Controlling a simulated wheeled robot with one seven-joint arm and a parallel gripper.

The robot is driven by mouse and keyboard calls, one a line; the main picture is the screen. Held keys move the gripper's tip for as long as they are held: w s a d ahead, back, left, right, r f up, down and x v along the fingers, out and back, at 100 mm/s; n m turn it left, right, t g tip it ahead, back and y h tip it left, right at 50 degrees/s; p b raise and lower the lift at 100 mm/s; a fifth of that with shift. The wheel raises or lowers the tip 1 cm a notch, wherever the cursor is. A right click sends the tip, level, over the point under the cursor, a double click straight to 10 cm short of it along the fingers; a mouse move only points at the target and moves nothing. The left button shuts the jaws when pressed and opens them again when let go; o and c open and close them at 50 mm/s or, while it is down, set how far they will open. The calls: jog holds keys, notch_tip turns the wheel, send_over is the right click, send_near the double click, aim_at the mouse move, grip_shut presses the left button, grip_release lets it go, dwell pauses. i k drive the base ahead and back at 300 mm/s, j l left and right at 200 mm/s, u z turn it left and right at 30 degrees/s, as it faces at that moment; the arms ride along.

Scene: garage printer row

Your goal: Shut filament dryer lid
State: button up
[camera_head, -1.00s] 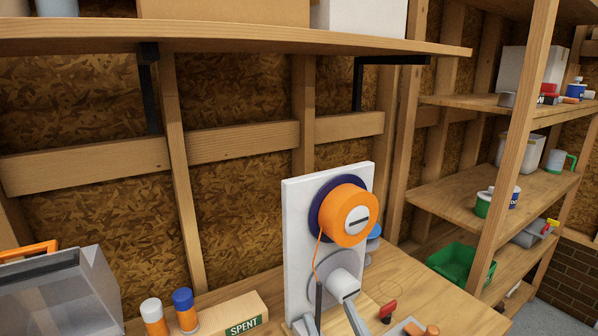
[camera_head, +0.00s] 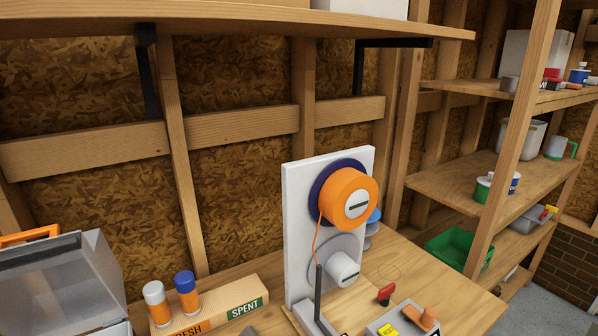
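A clear grey lid-like cover (camera_head: 70,275), which looks like the filament dryer lid, is at the far left of the head view. It stands tilted up, with its front face sloping. A pale edge below it (camera_head: 118,329) looks like the dryer body, mostly cut off by the frame, so the hinge and opening are hidden. My gripper is not clearly visible. A small dark grey shape (camera_head: 249,331) at the bottom edge cannot be identified.
A white spool stand (camera_head: 300,220) with an orange spool (camera_head: 347,199) is at centre. A wooden shelf (camera_head: 230,19) overhangs the bench. Shelving stands at right.

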aim_at(103, 264)
jog(key=u, duration=1.3)
